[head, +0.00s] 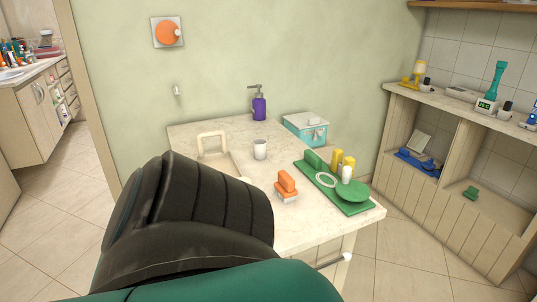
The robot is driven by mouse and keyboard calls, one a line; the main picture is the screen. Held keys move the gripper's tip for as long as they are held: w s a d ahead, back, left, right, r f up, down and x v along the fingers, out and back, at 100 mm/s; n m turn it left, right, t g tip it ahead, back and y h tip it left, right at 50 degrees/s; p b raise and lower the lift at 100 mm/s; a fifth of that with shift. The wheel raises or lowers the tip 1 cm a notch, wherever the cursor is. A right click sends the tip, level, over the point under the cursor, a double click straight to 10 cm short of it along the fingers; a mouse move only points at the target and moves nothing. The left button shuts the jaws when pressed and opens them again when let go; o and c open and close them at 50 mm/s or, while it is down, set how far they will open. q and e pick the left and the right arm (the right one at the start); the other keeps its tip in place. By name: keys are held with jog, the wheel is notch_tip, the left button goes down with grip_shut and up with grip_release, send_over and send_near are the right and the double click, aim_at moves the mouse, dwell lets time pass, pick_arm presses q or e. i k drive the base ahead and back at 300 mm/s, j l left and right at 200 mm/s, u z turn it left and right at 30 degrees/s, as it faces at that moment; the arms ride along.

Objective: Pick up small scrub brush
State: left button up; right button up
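The small scrub brush (287,183) appears to be the orange-handled block with a pale bristle base. It lies on the pale vanity top (310,233), left of a green tray (355,207). Its top and front show clearly, and nothing covers it. Neither of my grippers is in view, so nothing shows of where they are relative to the brush.
A dark ribbed shape over a teal one fills the lower left and hides the counter's near left part.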

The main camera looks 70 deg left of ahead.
aim_at(284, 188)
jog(key=i+j+u, duration=0.1)
jog(key=i+u, duration=0.4)
jog(key=i+l+u, duration=0.15)
jog(key=i+u, duration=0.5)
jog(key=u, duration=1.25)
